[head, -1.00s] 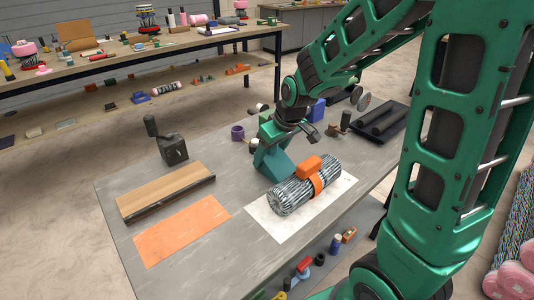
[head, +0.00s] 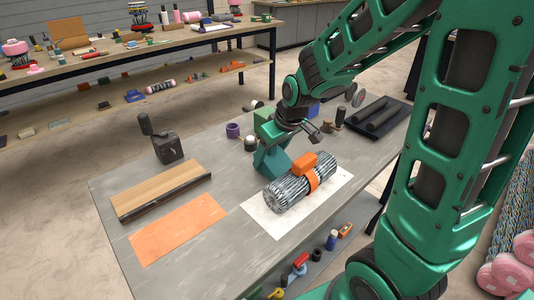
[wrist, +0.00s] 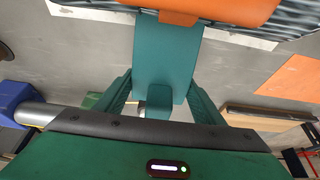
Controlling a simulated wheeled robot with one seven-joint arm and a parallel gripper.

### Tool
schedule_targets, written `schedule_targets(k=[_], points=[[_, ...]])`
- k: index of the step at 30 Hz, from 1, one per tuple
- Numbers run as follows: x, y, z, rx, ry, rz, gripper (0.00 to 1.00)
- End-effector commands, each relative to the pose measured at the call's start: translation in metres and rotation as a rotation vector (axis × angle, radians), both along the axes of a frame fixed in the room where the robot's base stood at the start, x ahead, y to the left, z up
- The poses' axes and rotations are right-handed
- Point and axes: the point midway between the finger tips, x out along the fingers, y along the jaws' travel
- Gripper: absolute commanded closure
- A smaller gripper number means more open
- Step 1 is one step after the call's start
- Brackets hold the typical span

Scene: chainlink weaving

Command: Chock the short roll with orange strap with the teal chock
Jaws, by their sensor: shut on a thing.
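The short roll (head: 284,193) of grey chainlink with an orange strap (head: 313,182) lies on a white sheet (head: 265,220) on the grey table. The teal chock (head: 272,163) is at the roll's far side. My gripper (wrist: 158,92) is shut on the chock, with a finger on each side of it. In the wrist view, the chock (wrist: 168,55) reaches up to the roll's edge (wrist: 105,12) and overlaps it in the picture. I cannot tell whether it touches the roll. In the head view, my wrist partly hides the gripper and the chock's top.
A wooden board with a dark edge (head: 160,190) and an orange sheet (head: 178,229) lie at the left. A dark block with a handle (head: 166,148) stands behind them. A purple cup (head: 233,130) is beyond the chock. A black tray with dark rollers (head: 375,120) is at the right.

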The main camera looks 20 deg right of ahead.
Motion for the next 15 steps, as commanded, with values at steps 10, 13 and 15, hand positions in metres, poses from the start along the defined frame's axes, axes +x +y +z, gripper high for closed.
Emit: schedule_targets(k=[10, 13, 15], points=[[-0.0028, -0.0011, -0.0002, 0.000, 0.001, -0.001, 0.71], [-0.0029, -0.0012, -0.0002, 0.000, 0.001, -0.001, 0.26], [-0.0028, -0.0011, -0.0002, 0.000, 0.001, -0.001, 0.16]])
